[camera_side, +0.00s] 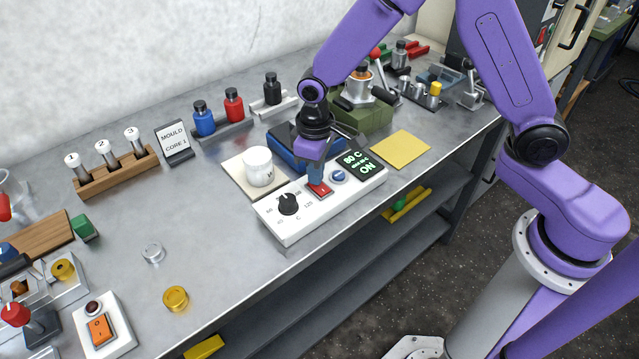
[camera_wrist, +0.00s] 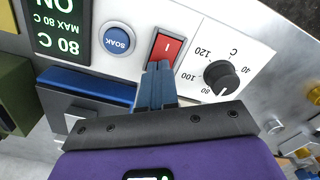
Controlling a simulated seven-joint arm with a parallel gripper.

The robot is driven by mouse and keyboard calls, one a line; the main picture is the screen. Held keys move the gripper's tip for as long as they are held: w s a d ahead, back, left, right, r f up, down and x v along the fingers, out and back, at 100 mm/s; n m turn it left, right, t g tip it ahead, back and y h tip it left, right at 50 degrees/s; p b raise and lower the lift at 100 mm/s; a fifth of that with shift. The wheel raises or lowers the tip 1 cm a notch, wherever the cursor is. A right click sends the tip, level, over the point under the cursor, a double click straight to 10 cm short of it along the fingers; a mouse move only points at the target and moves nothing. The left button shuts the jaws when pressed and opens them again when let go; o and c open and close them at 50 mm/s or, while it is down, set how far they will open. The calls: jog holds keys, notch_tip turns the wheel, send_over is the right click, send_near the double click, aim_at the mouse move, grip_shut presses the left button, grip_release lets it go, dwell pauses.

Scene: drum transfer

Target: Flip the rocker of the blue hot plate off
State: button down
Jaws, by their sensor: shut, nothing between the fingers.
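The blue hot plate (camera_side: 282,143) sits on the bench behind a white control panel (camera_side: 290,226). Its blue edge also shows in the wrist view (camera_wrist: 88,84). The panel carries a red rocker (camera_side: 321,190), marked with a white line in the wrist view (camera_wrist: 166,46), between a black dial (camera_side: 288,204) and a blue SOAK button (camera_side: 339,177). The display (camera_side: 362,163) reads 80 C and ON. My gripper (camera_side: 317,183) points down, shut and empty. Its blue fingertips (camera_wrist: 160,66) are at the rocker's hot-plate-side end and cover part of it; I cannot tell whether they press it.
A white jar (camera_side: 258,166) on a pale tile stands left of the hot plate, close to my gripper. A yellow pad (camera_side: 401,149) lies right, and a green machine (camera_side: 362,115) stands behind. Another panel with an orange rocker (camera_side: 100,330) is front left.

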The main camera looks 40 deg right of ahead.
jog(key=shift+f, duration=0.25)
jog(key=shift+r, duration=3.5)
jog(key=s+d+r+n, duration=0.2)
jog(key=s+d, duration=0.2)
jog(key=s, duration=0.4)
jog(key=s+d+r+n, duration=0.2)
jog(key=s+d, duration=0.2)
jog(key=s, duration=0.5)
jog(key=s+d+r+n, duration=0.2)
jog(key=s+d, duration=0.2)
jog(key=s, duration=0.5)
jog(key=shift+d+r+n, duration=0.3)
jog(key=shift+d, duration=0.05)
jog(key=shift+s, duration=0.1)
